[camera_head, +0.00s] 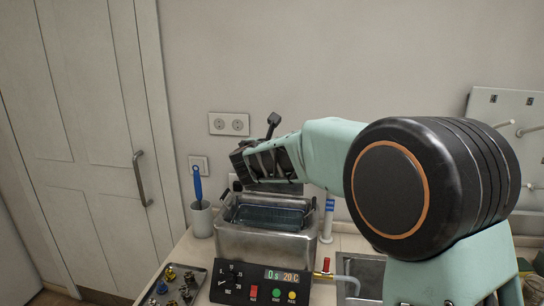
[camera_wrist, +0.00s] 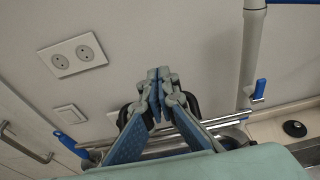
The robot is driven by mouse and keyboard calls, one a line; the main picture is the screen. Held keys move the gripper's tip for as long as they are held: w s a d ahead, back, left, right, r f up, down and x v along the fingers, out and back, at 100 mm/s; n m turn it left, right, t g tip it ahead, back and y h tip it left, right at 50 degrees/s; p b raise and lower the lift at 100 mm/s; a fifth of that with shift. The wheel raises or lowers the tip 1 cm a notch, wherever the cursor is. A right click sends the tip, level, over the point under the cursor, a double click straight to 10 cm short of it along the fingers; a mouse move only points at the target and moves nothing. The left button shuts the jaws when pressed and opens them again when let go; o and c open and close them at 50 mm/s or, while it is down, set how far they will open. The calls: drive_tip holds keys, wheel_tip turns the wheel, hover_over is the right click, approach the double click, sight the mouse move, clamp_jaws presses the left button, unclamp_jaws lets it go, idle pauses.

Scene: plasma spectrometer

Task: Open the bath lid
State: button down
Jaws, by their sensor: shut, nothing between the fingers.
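The steel bath (camera_head: 262,243) stands on the counter in the head view. Its top is uncovered, and a dark basket (camera_head: 265,215) shows inside. A strip of grey panel (camera_head: 283,188) shows at the bath's back edge, mostly hidden behind my gripper; it looks like the raised lid. My gripper (camera_head: 240,165) is above the back of the bath. In the wrist view my gripper (camera_wrist: 158,80) is shut and empty, its blue-padded fingers meeting at the tips. Shiny metal edges (camera_wrist: 180,141) show behind the fingers; I cannot tell whether they touch.
A control box (camera_head: 260,284) is at the bath's front. A cup (camera_head: 202,219) with a blue-handled brush stands left, near a tray of small parts (camera_head: 172,287). A red-handled tap (camera_head: 326,268) and sink (camera_head: 365,272) are right. Wall sockets (camera_head: 229,124) are behind.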

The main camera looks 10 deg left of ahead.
drive_tip(key=shift+w+a+r, duration=0.1)
drive_tip(key=shift+w+r, duration=0.05)
drive_tip(key=shift+w, duration=0.45)
drive_tip(key=shift+w+r, duration=0.1)
drive_tip(key=shift+w, duration=0.5)
drive_tip(key=shift+s+f, duration=0.1)
drive_tip(key=shift+s, duration=0.05)
idle(0.3)
